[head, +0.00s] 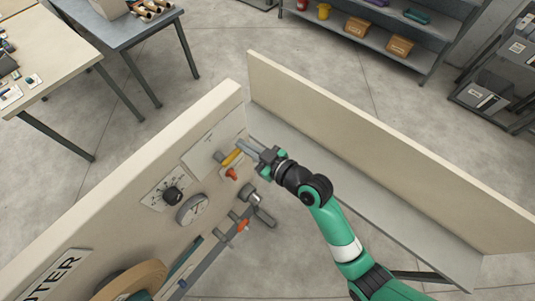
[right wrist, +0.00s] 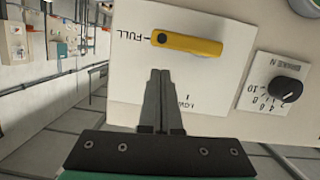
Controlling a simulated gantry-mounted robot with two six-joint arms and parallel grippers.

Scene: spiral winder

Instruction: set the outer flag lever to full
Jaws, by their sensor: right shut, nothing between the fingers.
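The yellow flag lever (head: 232,157) is on a white plate on the beige machine panel. In the right wrist view the lever (right wrist: 190,44) lies nearly level, with a dark round spot at its left end. The FULL label (right wrist: 143,35) is just left of that end, and a partly covered LOW label (right wrist: 168,105) is below. My right gripper (head: 243,146) is shut and empty beside the lever. In the right wrist view its fingertips (right wrist: 160,72) appear just below the lever, with a small gap in the picture. My left gripper is not in view.
An orange part (head: 231,174) sits close to the lever. A long beige wall (head: 390,150) stands opposite, behind my right arm. Tables and shelves stand farther off.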

